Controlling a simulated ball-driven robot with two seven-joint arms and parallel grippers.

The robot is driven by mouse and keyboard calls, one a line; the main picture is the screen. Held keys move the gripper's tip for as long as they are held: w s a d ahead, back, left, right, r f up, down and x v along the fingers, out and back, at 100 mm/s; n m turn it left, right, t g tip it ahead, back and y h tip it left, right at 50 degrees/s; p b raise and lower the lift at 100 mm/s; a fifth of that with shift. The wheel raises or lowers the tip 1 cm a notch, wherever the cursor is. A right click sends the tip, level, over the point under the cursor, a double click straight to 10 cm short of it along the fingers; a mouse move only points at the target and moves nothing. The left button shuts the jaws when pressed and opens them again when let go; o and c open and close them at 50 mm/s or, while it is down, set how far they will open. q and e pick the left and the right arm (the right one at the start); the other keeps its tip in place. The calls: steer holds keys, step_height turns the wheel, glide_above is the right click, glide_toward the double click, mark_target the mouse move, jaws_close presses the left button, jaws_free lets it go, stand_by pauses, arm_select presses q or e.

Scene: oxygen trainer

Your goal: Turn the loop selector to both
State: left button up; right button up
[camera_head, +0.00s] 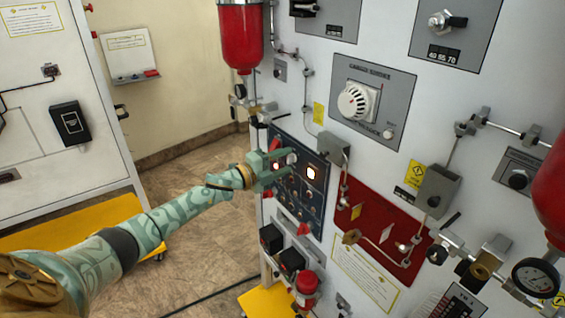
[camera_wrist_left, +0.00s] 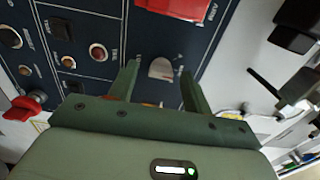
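A dark blue control panel (camera_head: 312,205) with switches and lights is mounted on the white wall. A pale half-round knob (camera_wrist_left: 161,69), which looks like the loop selector, sits on this panel (camera_wrist_left: 160,40) in the left wrist view. My left gripper (camera_head: 281,168) is at the panel's upper left. Its two fingers are apart in the left wrist view (camera_wrist_left: 158,86), with the knob between and just beyond their tips. I cannot tell whether they touch it. The knob's label is partly hidden and its setting is unreadable. My right gripper is not in view.
A red cover (camera_wrist_left: 182,8) is near the knob, and a red knob (camera_wrist_left: 22,107) is to the left. A red panel (camera_head: 375,225) with pipes lies right of the blue panel. A red cylinder (camera_head: 240,35) hangs above. Open floor (camera_head: 200,250) lies left of the wall.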

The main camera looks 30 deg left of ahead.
arm_select(q)
steer(key=v, duration=1.6)
steer(key=shift+s+a, duration=0.1)
